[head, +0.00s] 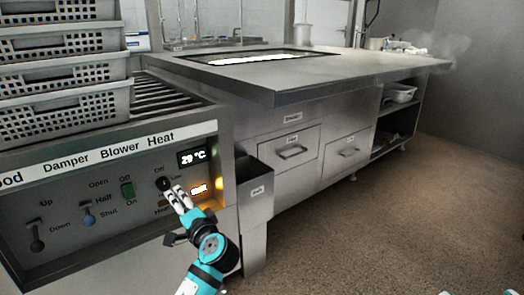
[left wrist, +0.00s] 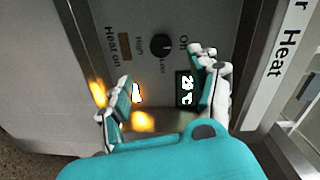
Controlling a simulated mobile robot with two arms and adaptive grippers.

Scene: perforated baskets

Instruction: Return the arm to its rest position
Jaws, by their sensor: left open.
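My left gripper (head: 176,192) is in front of the control panel (head: 62,215), close to the black heat knob (head: 163,183). In the left wrist view its two fingers (left wrist: 162,70) are spread with nothing between them, and the knob (left wrist: 160,45) shows beyond the fingertips, apart from them in the picture. My left arm (head: 210,262) reaches up from the bottom of the head view. The display (head: 193,157) reads 29 °C, and an orange heat light (head: 199,189) glows below it.
Stacked perforated baskets (head: 65,107) stand on the slatted top at the left. A blue lever (head: 88,212) and a green switch (head: 127,190) are on the panel. A narrow metal bin (head: 256,190) and a steel counter (head: 300,80) stand to the right.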

